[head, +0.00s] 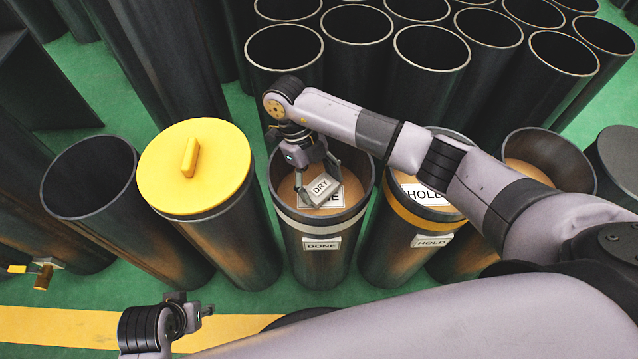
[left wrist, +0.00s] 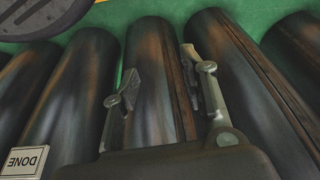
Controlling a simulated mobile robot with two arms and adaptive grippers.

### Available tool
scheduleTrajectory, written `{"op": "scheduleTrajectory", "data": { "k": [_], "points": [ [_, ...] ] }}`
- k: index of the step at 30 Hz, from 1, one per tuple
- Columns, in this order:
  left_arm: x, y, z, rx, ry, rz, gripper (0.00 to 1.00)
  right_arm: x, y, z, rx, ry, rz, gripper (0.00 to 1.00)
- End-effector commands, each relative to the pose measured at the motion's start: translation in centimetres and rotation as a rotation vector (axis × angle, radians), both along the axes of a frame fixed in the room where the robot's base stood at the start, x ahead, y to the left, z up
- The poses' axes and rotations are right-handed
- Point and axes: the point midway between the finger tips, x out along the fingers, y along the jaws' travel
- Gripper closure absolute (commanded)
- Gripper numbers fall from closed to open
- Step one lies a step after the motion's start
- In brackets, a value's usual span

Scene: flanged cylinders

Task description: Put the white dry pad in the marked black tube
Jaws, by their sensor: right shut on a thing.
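The white pad (head: 320,188) marked DRY is in the jaws of my right gripper (head: 312,172), which is shut on it. It is within the outline of the mouth of a black tube (head: 318,262) with a white band and a DONE label. A brown surface with a white label, partly hidden by the pad, shows inside that tube. I cannot tell whether the pad touches that surface. My left gripper (head: 193,310) is low at the left in the head view; the left wrist view shows its fingers (left wrist: 160,88) apart and empty, before dark tubes.
A tube with a yellow lid (head: 195,165) stands left of the DONE tube, an open tube (head: 90,180) further left. A yellow-banded HOLD tube (head: 400,232) stands to the right. Several open black tubes (head: 357,24) crowd behind. Green floor with a yellow stripe (head: 60,326) is in front.

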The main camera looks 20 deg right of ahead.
Motion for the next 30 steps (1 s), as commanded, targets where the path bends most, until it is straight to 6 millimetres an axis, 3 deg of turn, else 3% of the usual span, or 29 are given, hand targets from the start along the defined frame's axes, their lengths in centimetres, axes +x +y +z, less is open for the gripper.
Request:
{"op": "scheduleTrajectory", "data": {
  "k": [15,16,25,30],
  "points": [
    [-0.1,0.02,0.95,0.0,-0.006,0.001,0.6,0.02,0.02,-0.54,0.0,-0.001,0.0,0.57],
    [-0.1,0.03,1.08,-0.001,-0.007,0.001,0.6,0.02,0.02,-0.55,0.0,-0.001,0.0,0.33],
    [-0.12,0.05,1.03,0.0,-0.005,0.001,0.6,0.01,0.02,-0.51,0.001,0.0,0.0,0.14],
    [-0.12,0.05,0.99,0.0,-0.005,0.002,0.6,0.01,0.02,-0.51,0.001,0.0,0.0,0.14]
  ]
}}
